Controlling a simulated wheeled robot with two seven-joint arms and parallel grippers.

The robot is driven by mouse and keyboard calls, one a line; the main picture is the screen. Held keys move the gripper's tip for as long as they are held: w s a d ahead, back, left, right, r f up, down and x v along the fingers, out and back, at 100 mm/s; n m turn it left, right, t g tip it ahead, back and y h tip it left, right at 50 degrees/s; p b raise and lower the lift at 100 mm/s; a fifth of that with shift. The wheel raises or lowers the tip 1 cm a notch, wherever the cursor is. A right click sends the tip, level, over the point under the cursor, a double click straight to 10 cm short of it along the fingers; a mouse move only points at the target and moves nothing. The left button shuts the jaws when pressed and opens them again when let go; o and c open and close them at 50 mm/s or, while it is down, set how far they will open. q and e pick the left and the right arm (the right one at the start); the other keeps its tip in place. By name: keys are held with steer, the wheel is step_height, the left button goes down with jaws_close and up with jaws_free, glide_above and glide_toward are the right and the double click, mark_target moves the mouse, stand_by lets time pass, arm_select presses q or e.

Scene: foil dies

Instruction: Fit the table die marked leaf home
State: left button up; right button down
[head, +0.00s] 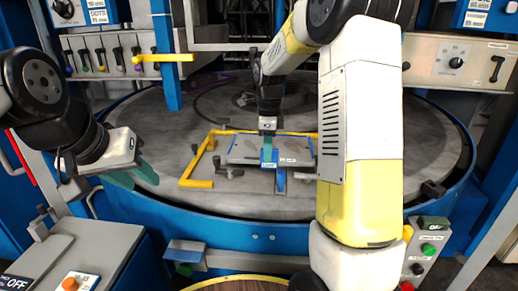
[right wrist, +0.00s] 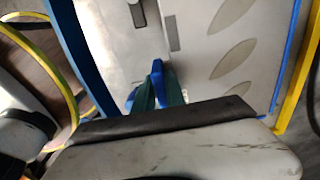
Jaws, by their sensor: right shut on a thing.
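A flat grey die (head: 290,152) with a blue grip lies at the yellow corner frame (head: 195,183) on the round grey table (head: 130,110). In the right wrist view the die (right wrist: 225,60) shows leaf-shaped marks on its face. My right gripper (head: 268,157) is shut on the die's blue grip (right wrist: 157,80), with teal fingers on both sides of it. Whether the die is fully seated in the frame I cannot tell. My left gripper (head: 134,176) is open and empty over the table's left edge, its teal fingers apart.
Small dark clamps (head: 228,172) stand at the frame's front. A yellow bar (head: 163,58) on a blue post is at the back left. A control box (head: 430,250) is at the front right, and a grey cabinet (head: 85,250) at the front left. My right arm hides part of the table's right side.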

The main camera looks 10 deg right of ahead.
mark_target(268, 169)
steer(key=shift+f, duration=1.55)
steer(key=c, duration=1.3)
jaws_free()
steer(key=shift+c, duration=0.2)
steer(key=shift+o, duration=0.2)
steer(key=shift+f, duration=0.15)
step_height(268, 169, up, 7)
steer(key=shift+r, duration=0.5)
